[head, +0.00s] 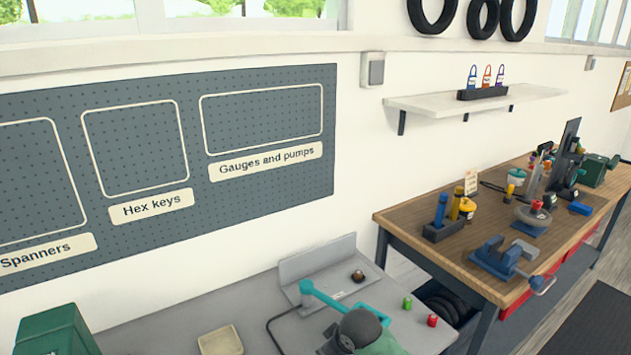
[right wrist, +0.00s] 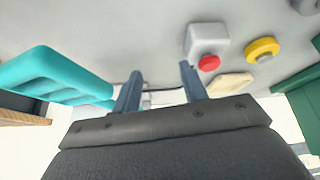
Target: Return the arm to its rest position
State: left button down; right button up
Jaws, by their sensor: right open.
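My right gripper (right wrist: 158,86) shows in the right wrist view, its two grey fingers apart with nothing held between them. Past the fingertips is a pale grey surface (right wrist: 130,25). Neither gripper can be made out in the head view, and my left gripper is out of sight.
A teal object (right wrist: 55,72) is left of the fingers. A grey box with a red button (right wrist: 208,40) and a yellow ring (right wrist: 262,48) are right. The head view shows a grey bench (head: 150,335), a pegboard (head: 150,225) and a wooden workbench (head: 415,222) holding a blue vise (head: 500,260).

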jog(key=s+d+f+m+h, duration=0.1)
jog(key=s+d+f+m, duration=0.1)
jog(key=s+d, duration=0.6)
jog(key=s+d+f+m+h, duration=0.1)
jog(key=s+d+f+m, duration=0.2)
jog(key=s, duration=0.9)
jog(key=s+d+f+m+h, duration=0.1)
jog(key=s+d+m, duration=0.1)
jog(key=s+d, duration=0.65)
jog(key=a+f+g+b, duration=0.2)
jog(key=a+f, duration=0.1)
jog(key=f, duration=2.5)
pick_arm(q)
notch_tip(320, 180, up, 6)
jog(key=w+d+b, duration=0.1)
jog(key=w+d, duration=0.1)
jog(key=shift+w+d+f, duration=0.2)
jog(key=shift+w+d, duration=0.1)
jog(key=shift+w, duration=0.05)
pick_arm(e)
jog(key=s+f, duration=0.4)
jog(key=f, duration=0.7)
jog(key=s+f, duration=0.3)
jog(key=f, duration=0.9)
jog(key=shift+s+a+g, duration=0.3)
jog(key=shift+s, duration=0.1)
jog(key=shift+w, duration=0.1)
